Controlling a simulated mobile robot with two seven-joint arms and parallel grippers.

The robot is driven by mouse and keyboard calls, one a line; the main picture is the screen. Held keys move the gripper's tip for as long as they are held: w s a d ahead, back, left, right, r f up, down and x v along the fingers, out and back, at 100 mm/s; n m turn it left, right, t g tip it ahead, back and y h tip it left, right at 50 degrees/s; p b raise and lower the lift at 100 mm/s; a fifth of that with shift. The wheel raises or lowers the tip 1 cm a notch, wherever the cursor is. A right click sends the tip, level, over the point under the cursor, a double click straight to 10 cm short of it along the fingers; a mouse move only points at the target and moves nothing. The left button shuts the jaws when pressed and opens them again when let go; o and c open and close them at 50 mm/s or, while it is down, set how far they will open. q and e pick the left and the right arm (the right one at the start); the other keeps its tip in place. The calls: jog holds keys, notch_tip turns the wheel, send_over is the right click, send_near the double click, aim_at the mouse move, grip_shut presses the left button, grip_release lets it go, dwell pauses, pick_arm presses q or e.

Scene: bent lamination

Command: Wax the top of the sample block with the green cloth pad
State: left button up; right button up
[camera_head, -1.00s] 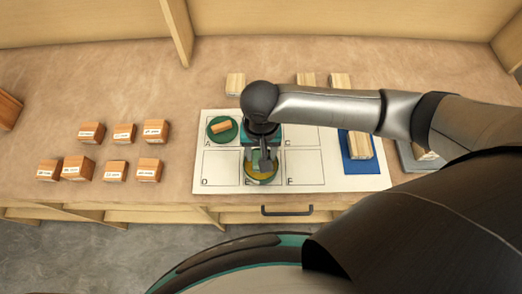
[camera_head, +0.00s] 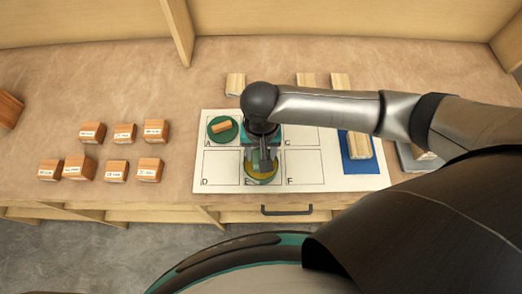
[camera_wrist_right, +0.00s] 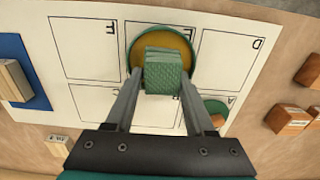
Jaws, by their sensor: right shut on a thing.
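My right gripper (camera_head: 263,163) is shut on the green cloth pad (camera_wrist_right: 165,72), a ribbed block between its fingertips (camera_wrist_right: 162,80). The pad is over a round, green-rimmed tin with a yellow inside (camera_head: 262,178), in cell E of the white sheet. The tin also shows in the wrist view (camera_wrist_right: 138,49); whether the pad touches the yellow surface I cannot tell. A pale wood block (camera_head: 357,145) lies on a blue mat (camera_head: 352,167) at the sheet's right. A small wood piece (camera_head: 222,127) lies on a green disc (camera_head: 227,137) in cell A. My left gripper is not in view.
Several labelled wood blocks (camera_head: 117,171) stand at the left. Pale blocks (camera_head: 235,84) stand behind the sheet (camera_head: 304,168). A grey tray (camera_head: 407,157) is partly hidden by my right arm. Cells D and F are bare.

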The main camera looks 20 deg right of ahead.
jog(key=shift+s+f+p, duration=0.25)
jog(key=shift+f+p, duration=0.05)
jog(key=shift+p, duration=0.1)
dwell(1.4)
jog(key=r+p, duration=0.1)
jog(key=p, duration=0.1)
jog(key=r+p, duration=0.4)
jog(key=shift+w, duration=0.25)
jog(key=shift+r+p, duration=1.25)
jog(key=shift+p, duration=0.1)
jog(key=shift+w+f+b, duration=0.1)
jog(key=shift+w+b, duration=0.05)
jog(key=shift+b, duration=0.15)
jog(key=w+d+r+n+b, duration=0.2)
jog(key=d+b, duration=0.4)
jog(key=b, duration=1.7)
jog(key=shift+w+d+r+n, duration=0.35)
jog(key=shift+w+r+n, duration=0.05)
jog(key=shift+w+n, duration=0.2)
